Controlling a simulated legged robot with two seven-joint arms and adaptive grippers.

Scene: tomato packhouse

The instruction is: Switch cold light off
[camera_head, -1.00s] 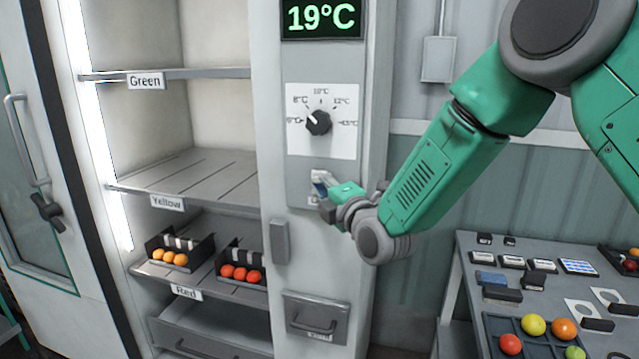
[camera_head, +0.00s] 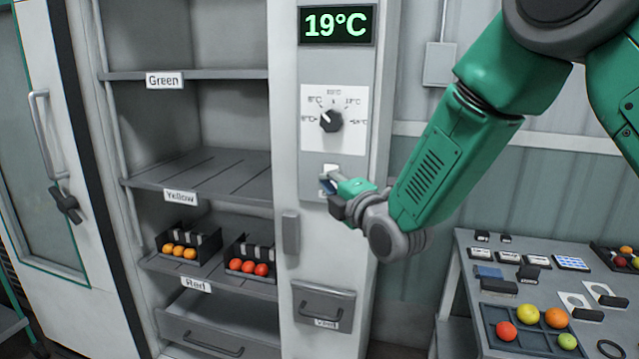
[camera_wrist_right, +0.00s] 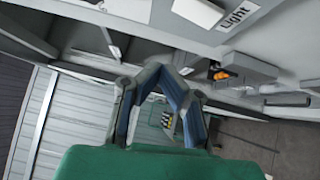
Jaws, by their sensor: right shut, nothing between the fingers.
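The light switch (camera_head: 331,170) is a small white rocker on the cabinet's front post, under the temperature dial. It also shows in the right wrist view (camera_wrist_right: 198,11), beside the label "Light" (camera_wrist_right: 237,14). The light strip (camera_head: 118,160) along the left inside edge of the cold cabinet is dark, and the shelves look dim. My right gripper (camera_head: 329,183) is shut and empty. Its fingertips are just below the switch in the head view and partly cover the label; I cannot tell whether they touch the panel. My left gripper is not in view.
The temperature dial (camera_head: 331,120) and the 19°C display (camera_head: 337,25) are above the switch. A handle (camera_head: 291,232) and small drawer (camera_head: 323,305) are below. The cabinet door (camera_head: 55,170) stands open at left. A table (camera_head: 470,270) with tomatoes and small devices is at right.

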